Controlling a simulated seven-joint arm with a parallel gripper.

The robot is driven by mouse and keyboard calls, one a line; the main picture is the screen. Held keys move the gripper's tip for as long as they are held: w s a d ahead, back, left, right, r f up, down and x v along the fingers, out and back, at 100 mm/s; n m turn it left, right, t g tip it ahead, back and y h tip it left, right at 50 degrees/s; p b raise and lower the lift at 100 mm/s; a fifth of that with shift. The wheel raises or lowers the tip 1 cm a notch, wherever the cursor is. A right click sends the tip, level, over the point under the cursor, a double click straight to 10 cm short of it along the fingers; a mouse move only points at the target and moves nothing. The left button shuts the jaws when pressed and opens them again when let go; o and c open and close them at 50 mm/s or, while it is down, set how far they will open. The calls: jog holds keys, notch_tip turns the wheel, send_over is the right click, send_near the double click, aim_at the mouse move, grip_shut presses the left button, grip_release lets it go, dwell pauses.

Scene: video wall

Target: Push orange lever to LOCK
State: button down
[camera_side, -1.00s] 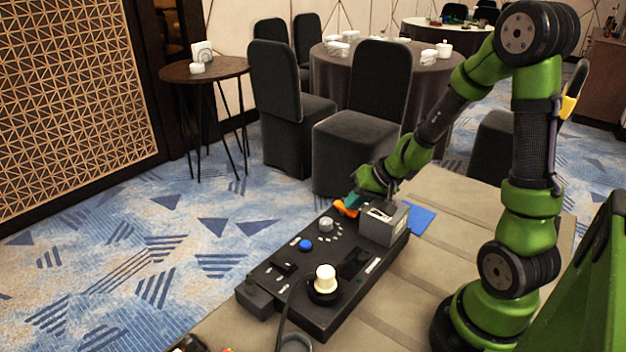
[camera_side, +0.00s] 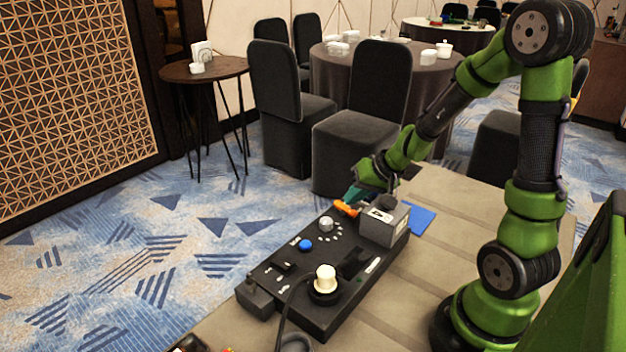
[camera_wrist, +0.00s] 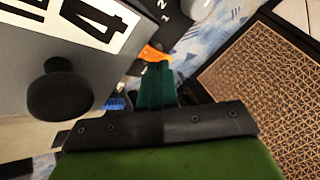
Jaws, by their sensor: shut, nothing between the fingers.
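The grey box (camera_side: 384,224) has a white label (camera_wrist: 92,22) with black marks and a dark round knob (camera_wrist: 59,92) in the wrist view. No readable LOCK wording shows.
The panel also carries a grey dial (camera_side: 325,224), a blue button (camera_side: 305,245) and a white-topped knob (camera_side: 325,279) with a black cable near it. A blue sheet (camera_side: 420,219) lies on the table behind the box. The table (camera_side: 455,240) right of the panel is clear.

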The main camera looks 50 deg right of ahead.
aim_at(351, 213)
jog(key=shift+w+r, duration=0.25)
jog(key=shift+r, duration=0.95)
jog(key=shift+w+r, duration=0.2)
jog(key=shift+r, duration=0.95)
jog(key=shift+s+a+f+m, duration=0.15)
jog(key=shift+s+a+m, duration=0.1)
jog(key=shift+m, duration=0.05)
jog(key=s+a+r+n+y, duration=0.1)
jog(key=s+a+r+n, duration=0.3)
jog(key=s+a+r, duration=0.7)
jog(key=s+a, duration=0.1)
jog(key=a, duration=0.2)
jog(key=shift+a+r+n, duration=0.25)
jog(key=shift+r+n, duration=0.05)
